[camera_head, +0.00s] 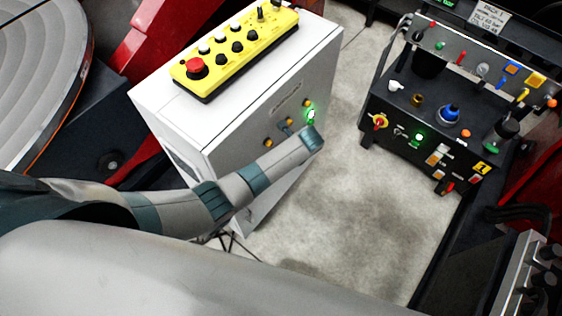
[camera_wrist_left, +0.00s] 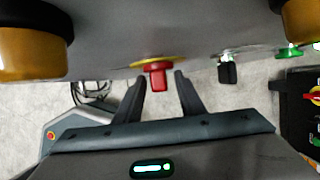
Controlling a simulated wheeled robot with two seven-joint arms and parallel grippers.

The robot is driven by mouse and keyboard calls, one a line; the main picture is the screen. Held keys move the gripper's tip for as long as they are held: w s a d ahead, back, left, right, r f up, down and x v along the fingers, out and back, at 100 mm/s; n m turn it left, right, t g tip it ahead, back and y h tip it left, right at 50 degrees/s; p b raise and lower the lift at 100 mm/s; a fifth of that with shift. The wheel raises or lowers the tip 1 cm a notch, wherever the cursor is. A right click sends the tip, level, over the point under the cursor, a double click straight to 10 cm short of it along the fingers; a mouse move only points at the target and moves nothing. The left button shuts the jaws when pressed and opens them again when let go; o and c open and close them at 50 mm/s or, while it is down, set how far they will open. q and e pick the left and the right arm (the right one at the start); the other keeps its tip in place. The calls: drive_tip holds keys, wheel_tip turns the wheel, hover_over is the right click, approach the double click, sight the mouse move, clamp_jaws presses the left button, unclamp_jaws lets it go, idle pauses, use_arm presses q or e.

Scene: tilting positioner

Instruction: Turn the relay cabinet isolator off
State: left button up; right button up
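The relay cabinet appears to be the white cabinet (camera_head: 190,125) left of centre in the head view. My left arm reaches across its front, and the arm's end hides part of that face. In the left wrist view, a red isolator handle (camera_wrist_left: 157,76) on a yellow plate (camera_wrist_left: 150,62) sticks out from the grey panel (camera_wrist_left: 120,30). My left gripper (camera_wrist_left: 160,77) is open, with one fingertip on each side of the handle and gaps visible on both sides. The gripper fingers and the handle are hidden in the head view. My right gripper is not in view.
The cabinet front also has amber knobs (camera_head: 267,142) and a lit green lamp (camera_head: 311,114). A yellow button box (camera_head: 236,48) lies on top. A black control console (camera_head: 400,104) stands to the right, with its own red-and-yellow switch (camera_head: 379,121). Pale floor (camera_head: 350,195) lies between.

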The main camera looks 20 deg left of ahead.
use_arm(q)
drive_tip(key=shift+x, duration=0.75)
clamp_jaws()
